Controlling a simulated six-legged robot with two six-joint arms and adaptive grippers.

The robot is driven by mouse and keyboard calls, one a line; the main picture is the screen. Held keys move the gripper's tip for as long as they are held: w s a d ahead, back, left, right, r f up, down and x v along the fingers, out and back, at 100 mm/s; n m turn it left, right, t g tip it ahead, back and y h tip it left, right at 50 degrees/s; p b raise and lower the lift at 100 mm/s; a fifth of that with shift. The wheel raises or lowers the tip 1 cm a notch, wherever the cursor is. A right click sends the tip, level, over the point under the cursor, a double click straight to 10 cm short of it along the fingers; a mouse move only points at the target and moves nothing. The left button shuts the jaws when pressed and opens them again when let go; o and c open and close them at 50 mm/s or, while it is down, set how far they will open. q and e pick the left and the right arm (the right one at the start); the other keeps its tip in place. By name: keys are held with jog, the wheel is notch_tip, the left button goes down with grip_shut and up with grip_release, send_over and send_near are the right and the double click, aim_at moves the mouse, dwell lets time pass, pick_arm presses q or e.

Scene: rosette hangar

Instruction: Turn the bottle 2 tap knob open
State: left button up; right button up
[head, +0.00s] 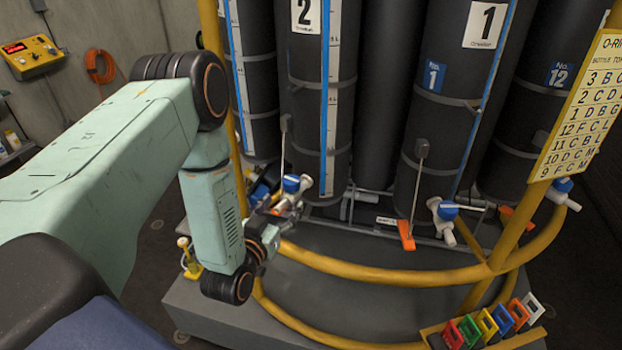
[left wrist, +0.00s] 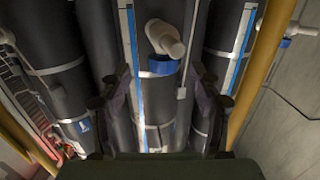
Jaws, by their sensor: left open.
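Bottle 2 (head: 308,110) is a tall black cylinder with a white "2" label and a blue level strip. Its tap has a blue knob (head: 292,184) and white body low on the bottle's front. My left gripper (head: 285,207) is just below and left of this knob, partly hidden by its own wrist. In the left wrist view, the blue knob (left wrist: 164,67) and white tap body (left wrist: 165,38) show ahead, near the middle between the two spread fingers (left wrist: 163,88). The gripper is open and empty; I cannot tell whether it touches the knob. My right gripper is out of view.
Bottle 1 (head: 450,100) stands to the right with its own blue-knobbed tap (head: 445,209) and an orange tag (head: 406,236). A yellow rail (head: 380,279) curves around the front of the grey base. Coloured tags (head: 487,322) stand at the front right.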

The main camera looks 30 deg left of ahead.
aim_at(288, 186)
pick_arm(q)
jog(key=shift+w+a+r+t, duration=0.1)
jog(key=shift+a+r+t, duration=0.2)
jog(key=shift+r+t, duration=0.35)
jog(key=shift+w+a+r, duration=0.15)
jog(key=shift+r, duration=0.1)
jog(key=shift+w+r, duration=0.1)
jog(key=shift+w, duration=0.3)
jog(key=shift+y, duration=0.3)
jog(key=w, duration=0.4)
jog(key=w+a+p, duration=0.1)
jog(key=w, duration=0.1)
jog(key=shift+f, duration=0.2)
jog(key=shift+w+a, duration=0.1)
jog(key=shift+d+r, duration=0.2)
jog(key=shift+d, duration=0.1)
jog(key=shift+c, duration=0.2)
jog(key=shift+w+a+f, duration=0.1)
jog(key=shift+a+f, duration=0.1)
jog(key=c, duration=1.1)
jog(key=shift+c, duration=0.2)
